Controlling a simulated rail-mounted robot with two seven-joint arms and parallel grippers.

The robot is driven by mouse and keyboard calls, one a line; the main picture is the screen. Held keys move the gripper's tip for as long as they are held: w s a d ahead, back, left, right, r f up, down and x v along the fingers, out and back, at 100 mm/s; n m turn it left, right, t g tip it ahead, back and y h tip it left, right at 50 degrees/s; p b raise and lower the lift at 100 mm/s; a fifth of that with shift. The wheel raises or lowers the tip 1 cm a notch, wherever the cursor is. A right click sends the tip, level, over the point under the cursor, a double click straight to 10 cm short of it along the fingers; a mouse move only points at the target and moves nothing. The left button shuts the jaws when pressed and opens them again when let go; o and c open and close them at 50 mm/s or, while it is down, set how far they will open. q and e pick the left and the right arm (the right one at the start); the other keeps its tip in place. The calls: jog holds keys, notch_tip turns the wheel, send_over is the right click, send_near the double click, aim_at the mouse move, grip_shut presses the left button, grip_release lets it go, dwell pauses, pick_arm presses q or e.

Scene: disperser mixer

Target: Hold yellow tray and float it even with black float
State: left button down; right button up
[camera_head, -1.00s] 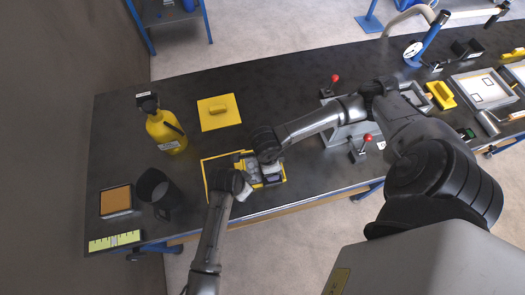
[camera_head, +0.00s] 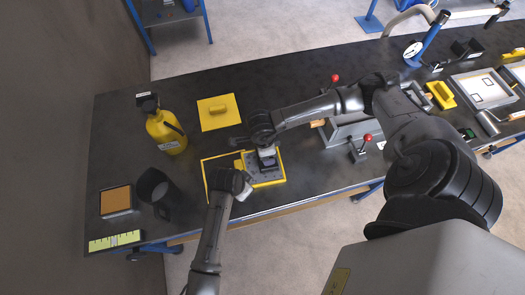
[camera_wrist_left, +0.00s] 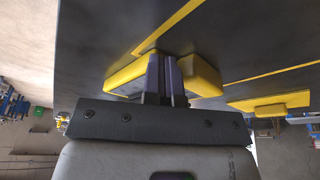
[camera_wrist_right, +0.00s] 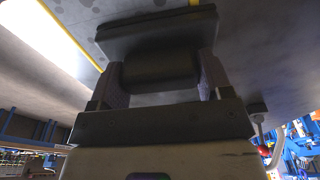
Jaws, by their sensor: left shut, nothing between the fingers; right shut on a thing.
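The yellow tray (camera_head: 279,180), with yellow edges and a grey filling, lies near the table's front edge. My left gripper (camera_head: 243,190) is shut at its left side; in the left wrist view the closed fingers (camera_wrist_left: 166,78) overlap a yellow block (camera_wrist_left: 128,84). I cannot tell whether they touch it. My right gripper (camera_head: 265,152) is over the tray's far part. In the right wrist view it is shut on the dark round handle (camera_wrist_right: 160,70) of the black float, whose plate (camera_wrist_right: 155,35) faces the tray. Any plate contact is hidden.
A yellow outline (camera_head: 203,172) marks the table left of the tray. A dark mug (camera_head: 158,190) stands left. A grey mould with red-knobbed levers (camera_head: 350,130) stands right.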

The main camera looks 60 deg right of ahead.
pick_arm(q)
jog(key=shift+f, duration=0.15)
pick_arm(e)
jog(key=shift+s+a+f, duration=0.1)
jog(key=shift+s+a, duration=0.4)
jog(key=shift+s, duration=0.2)
jog(key=shift+s+a+f, duration=0.1)
jog(key=shift+s+a, duration=0.4)
jog(key=shift+s, duration=0.2)
jog(key=shift+s+a+r, duration=0.1)
jog(key=shift+s+a, duration=0.7)
jog(key=shift+s, duration=0.2)
jog(key=shift+w+d+r, duration=0.15)
jog(key=shift+w+d, duration=0.95)
jog(key=shift+d, duration=0.05)
jog(key=shift+r, duration=0.1)
jog(key=shift+r, duration=2.95)
notch_tip(320, 180, up, 11)
jog(key=shift+w+a, duration=0.25)
